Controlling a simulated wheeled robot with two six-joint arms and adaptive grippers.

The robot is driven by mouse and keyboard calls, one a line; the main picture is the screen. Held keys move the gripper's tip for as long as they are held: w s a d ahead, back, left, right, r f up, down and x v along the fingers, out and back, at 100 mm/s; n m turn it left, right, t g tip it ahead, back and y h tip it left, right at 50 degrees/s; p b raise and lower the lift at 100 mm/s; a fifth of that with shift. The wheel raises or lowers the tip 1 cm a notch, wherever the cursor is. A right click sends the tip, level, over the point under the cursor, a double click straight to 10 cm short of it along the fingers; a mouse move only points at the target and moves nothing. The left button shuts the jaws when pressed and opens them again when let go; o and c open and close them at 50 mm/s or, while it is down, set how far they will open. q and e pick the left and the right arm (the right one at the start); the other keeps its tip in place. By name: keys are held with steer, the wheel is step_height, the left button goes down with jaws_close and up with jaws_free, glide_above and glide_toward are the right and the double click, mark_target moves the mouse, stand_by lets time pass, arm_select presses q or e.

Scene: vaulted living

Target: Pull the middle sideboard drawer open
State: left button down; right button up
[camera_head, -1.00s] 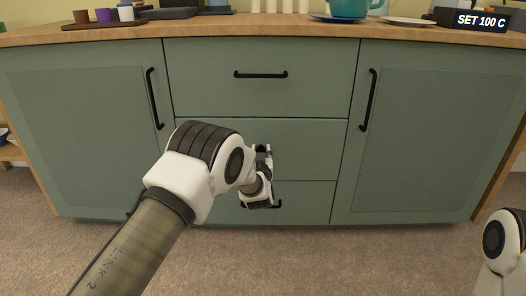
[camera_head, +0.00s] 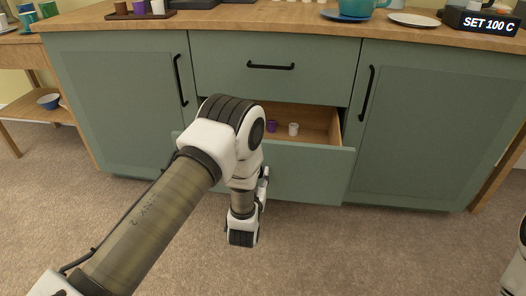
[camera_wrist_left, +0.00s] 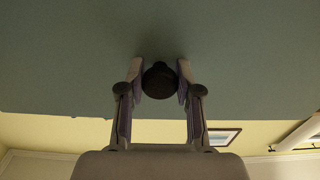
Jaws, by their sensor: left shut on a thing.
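The middle sideboard drawer (camera_head: 305,172) stands open below the closed top drawer, its green front out toward me and its wooden inside showing. A purple cup (camera_head: 271,126) and a white cup (camera_head: 293,129) stand in it. My left gripper (camera_wrist_left: 160,75) is shut on the dark drawer handle (camera_wrist_left: 160,84), one finger on each side of it in the left wrist view. In the head view my left arm hides the handle and part of the drawer front. My right gripper is out of view; only a piece of my right arm shows at the right edge.
The top drawer (camera_head: 235,58) and the left door (camera_head: 110,110) and right door (camera_head: 420,130) are closed. A teal pot, a plate (camera_head: 414,20) and a tray with small cups stand on the sideboard top. Carpet (camera_head: 330,245) in front is clear.

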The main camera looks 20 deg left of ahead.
arm_select(q)
steer(key=shift+p+v, duration=0.75)
steer(key=shift+v, duration=1.65)
steer(key=c, duration=0.8)
jaws_free()
steer(key=v, duration=0.7)
steer(key=shift+s, duration=0.2)
